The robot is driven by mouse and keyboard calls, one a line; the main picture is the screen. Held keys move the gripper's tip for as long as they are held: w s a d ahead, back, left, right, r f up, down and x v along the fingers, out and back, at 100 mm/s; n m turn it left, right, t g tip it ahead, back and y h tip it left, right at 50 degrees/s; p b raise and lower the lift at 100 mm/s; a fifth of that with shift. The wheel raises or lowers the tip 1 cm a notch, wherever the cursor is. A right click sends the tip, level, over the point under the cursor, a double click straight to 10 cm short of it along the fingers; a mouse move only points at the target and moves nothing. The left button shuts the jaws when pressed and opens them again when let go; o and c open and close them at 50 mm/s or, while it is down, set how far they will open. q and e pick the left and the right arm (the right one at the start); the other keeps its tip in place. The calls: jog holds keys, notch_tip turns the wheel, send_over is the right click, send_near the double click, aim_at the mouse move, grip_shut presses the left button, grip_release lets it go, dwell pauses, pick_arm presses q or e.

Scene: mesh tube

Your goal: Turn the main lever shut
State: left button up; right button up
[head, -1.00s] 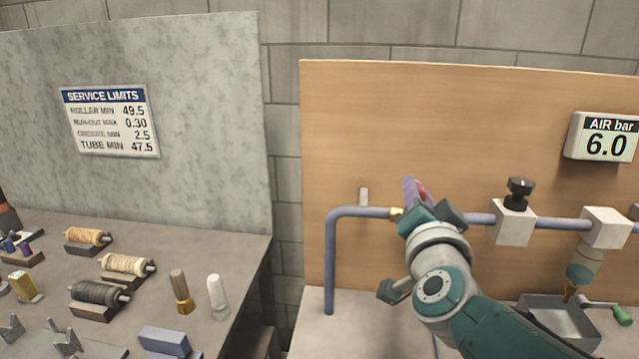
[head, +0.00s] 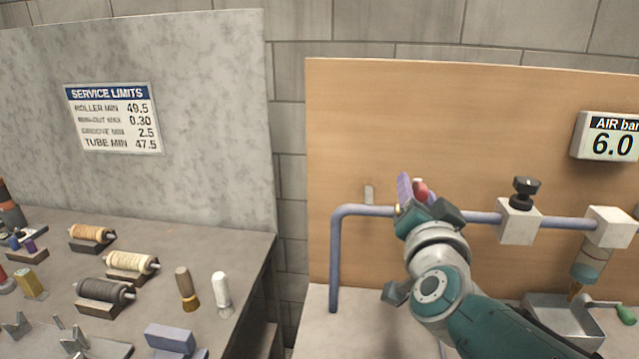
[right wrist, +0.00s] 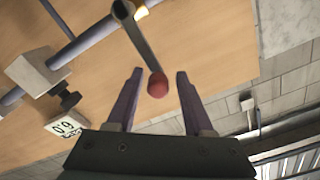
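The main lever shows in the right wrist view as a flat grey bar (right wrist: 139,36) ending in a red knob (right wrist: 158,85). The bar runs up to the blue-grey pipe. My right gripper (right wrist: 158,72) is open, with one purple finger on each side of the knob and visible gaps to both. In the head view the red knob (head: 420,190) shows beside a purple finger of the right gripper (head: 411,187). The wrist hides most of the lever there. A bit of brass fitting shows on the pipe (head: 365,211) just left of the gripper. My left gripper is not in view.
A wooden back panel (head: 440,120) stands behind the pipe. Right of the gripper are a white block with a black knob (head: 525,188) and a gauge reading 6.0 (head: 609,137). A grey bench (head: 235,255) with rollers and tools is at left.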

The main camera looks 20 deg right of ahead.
jog(key=shift+o, duration=0.5)
jog(key=shift+s+r, duration=0.1)
jog(key=shift+s+a+p, duration=0.2)
jog(key=shift+s+p, duration=0.1)
jog(key=shift+p, duration=0.1)
jog(key=p+v, duration=0.3)
jog(key=v, duration=0.6)
jog(key=shift+p, duration=0.35)
jog(key=shift+a, duration=0.1)
